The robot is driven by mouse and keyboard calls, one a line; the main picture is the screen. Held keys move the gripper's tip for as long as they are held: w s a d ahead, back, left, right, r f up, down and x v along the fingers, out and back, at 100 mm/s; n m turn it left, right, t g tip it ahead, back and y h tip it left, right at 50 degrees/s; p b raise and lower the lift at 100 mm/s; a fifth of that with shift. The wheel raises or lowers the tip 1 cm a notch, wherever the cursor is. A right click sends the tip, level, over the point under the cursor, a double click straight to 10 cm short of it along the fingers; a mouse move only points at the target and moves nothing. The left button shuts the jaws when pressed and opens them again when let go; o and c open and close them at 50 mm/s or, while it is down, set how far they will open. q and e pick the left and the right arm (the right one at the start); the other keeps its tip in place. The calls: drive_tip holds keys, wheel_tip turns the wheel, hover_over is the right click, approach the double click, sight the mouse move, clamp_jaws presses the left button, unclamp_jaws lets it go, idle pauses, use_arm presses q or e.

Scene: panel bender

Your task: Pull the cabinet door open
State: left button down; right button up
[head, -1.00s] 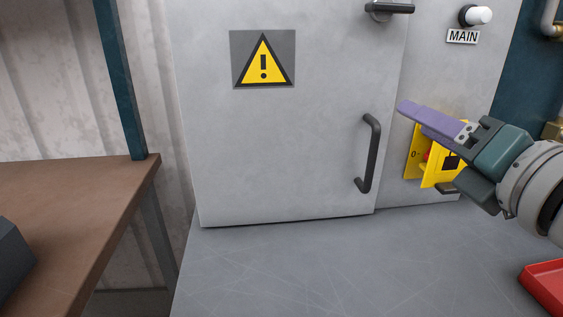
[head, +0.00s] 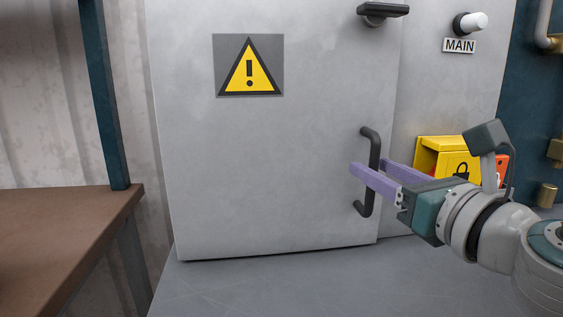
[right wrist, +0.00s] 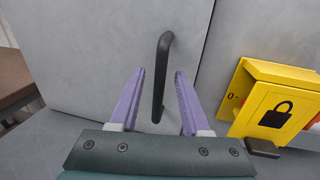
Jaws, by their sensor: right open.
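The grey cabinet door (head: 270,165) carries a yellow warning sign and looks shut. Its dark vertical bar handle (head: 374,150) is at the door's right side, and it also shows in the right wrist view (right wrist: 162,75). My right gripper (head: 368,172) is open, with purple fingers at the handle's height. In the right wrist view the handle stands between the two fingers (right wrist: 157,90), with a gap on both sides. I cannot tell how deep the bar sits between them. My left gripper is not in view.
A dark latch knob (head: 382,10) sits high on the door. Right of the door are a white knob (head: 471,23) above a MAIN label and a yellow lockout box (head: 436,150) close to my right gripper. A brown table (head: 60,230) stands at the left. The grey surface below the door is clear.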

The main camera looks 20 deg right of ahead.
drive_tip(key=shift+w, duration=0.75)
drive_tip(key=shift+c, duration=0.3)
clamp_jaws()
idle(0.6)
